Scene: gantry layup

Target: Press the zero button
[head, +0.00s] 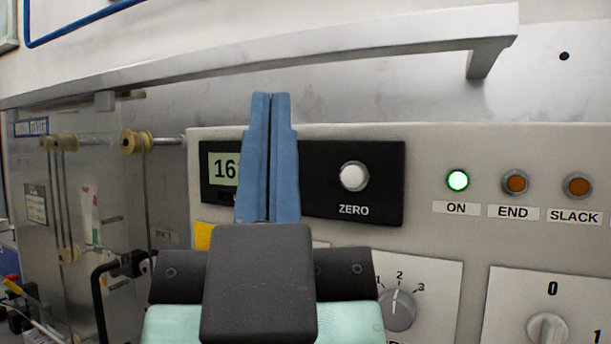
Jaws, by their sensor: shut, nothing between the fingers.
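The zero button (354,176) is a round white button in a silver ring, on the right part of a black display panel (320,205). The word ZERO is printed below it. My gripper (271,96) has blue fingers pressed together with nothing between them. It points up and away in the middle of the head view, to the left of the button in the picture. It covers part of the green display (222,169), where "16" still shows. I cannot tell how far the fingertips are from the panel.
A metal rail (300,62) runs across above the panel. To the right are a lit green ON lamp (458,181) and amber END (515,183) and SLACK (578,186) lamps. Below are a dial (397,310) and a rotary switch (547,330). Yellow rollers (136,142) stand at left.

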